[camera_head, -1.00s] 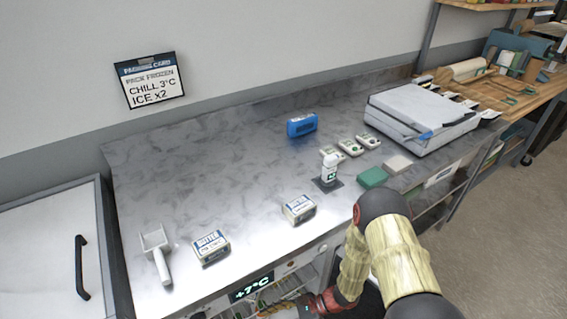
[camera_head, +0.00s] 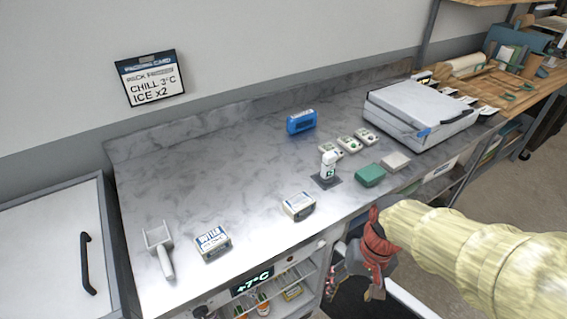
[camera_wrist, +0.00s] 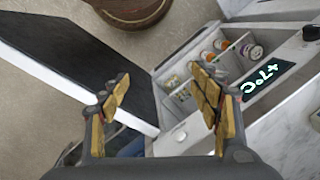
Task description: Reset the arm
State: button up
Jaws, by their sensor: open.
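My gripper (camera_head: 354,283) hangs in front of the counter's front face, below the worktop edge, to the right of the lit +7°C display (camera_head: 252,281). In the wrist view my gripper (camera_wrist: 162,92) has its two yellow-padded fingers spread wide, with nothing between them. My arm comes in from the right in the head view and covers part of the floor and the counter's lower right.
The fridge compartment (camera_wrist: 225,52) is open, with several small containers inside. A dark panel with a white edge (camera_wrist: 75,75) stands out beside it. The worktop (camera_head: 240,170) holds a scoop (camera_head: 160,250), boxes, a blue pack (camera_head: 301,122) and a grey case (camera_head: 420,112).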

jog(key=s+d+r+t, duration=0.1)
jog(key=r+t, duration=0.2)
jog(key=r, duration=0.5)
jog(key=s+d+r+n+t+h+p, duration=0.1)
jog(key=d+r+t, duration=0.1)
jog(key=r, duration=0.7)
jog(key=shift+s+t, duration=0.2)
jog(key=shift+t, duration=0.4)
jog(key=shift+d, duration=0.1)
jog(key=shift+c, duration=0.5)
